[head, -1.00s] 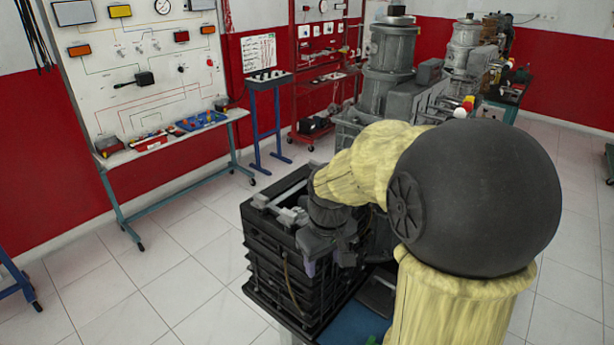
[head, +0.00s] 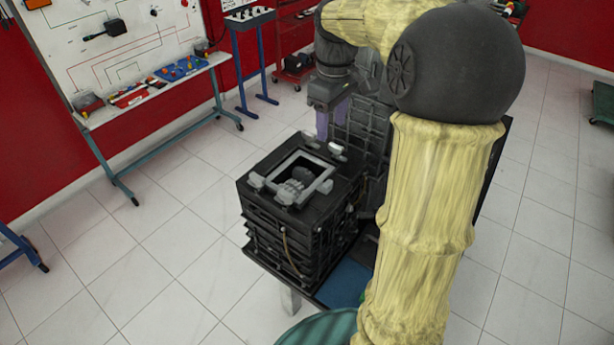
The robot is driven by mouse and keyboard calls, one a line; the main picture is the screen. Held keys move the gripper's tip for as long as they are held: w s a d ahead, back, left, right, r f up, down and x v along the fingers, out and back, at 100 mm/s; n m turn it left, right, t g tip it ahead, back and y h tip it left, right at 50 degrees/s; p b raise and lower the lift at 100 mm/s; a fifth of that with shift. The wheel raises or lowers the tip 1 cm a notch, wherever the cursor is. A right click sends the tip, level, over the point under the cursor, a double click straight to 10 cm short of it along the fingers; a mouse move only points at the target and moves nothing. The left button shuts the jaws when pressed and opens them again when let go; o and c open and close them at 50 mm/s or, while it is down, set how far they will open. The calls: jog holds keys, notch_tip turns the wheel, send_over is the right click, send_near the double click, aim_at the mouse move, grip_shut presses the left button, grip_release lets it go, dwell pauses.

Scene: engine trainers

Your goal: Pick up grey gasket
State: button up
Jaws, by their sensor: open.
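A grey square frame that looks like the gasket (head: 316,187) lies flat on top of a black stack of crates (head: 262,215), in the middle of the head view. Its centre is open, and rounded grey parts show inside and below it. My gripper (head: 330,128) hangs above and behind the frame's far right side, pointing down. Its purple fingers are apart with nothing between them, and it is clear of the frame.
Small light grey blocks (head: 256,181) sit around the frame on the stack. A taller dark ribbed unit (head: 357,135) stands close behind my gripper. A panel bench (head: 150,98) is at the upper left.

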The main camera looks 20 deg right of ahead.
jog(key=p, duration=0.2)
send_over(329, 184)
jog(key=w, duration=0.1)
notch_tip(329, 184, down, 11)
jog(key=shift+w+d+f, duration=0.1)
jog(key=shift+w+f, duration=0.05)
jog(key=shift+s+f+p, duration=0.25)
jog(key=shift+f+p, duration=0.1)
jog(key=shift+p, duration=0.1)
jog(key=f, duration=0.1)
jog(key=f+p, duration=0.1)
jog(key=f, duration=0.1)
jog(key=shift+s+f, duration=0.25)
jog(key=shift+s, duration=0.1)
jog(key=shift+w+f, duration=0.1)
jog(key=shift+f, duration=0.4)
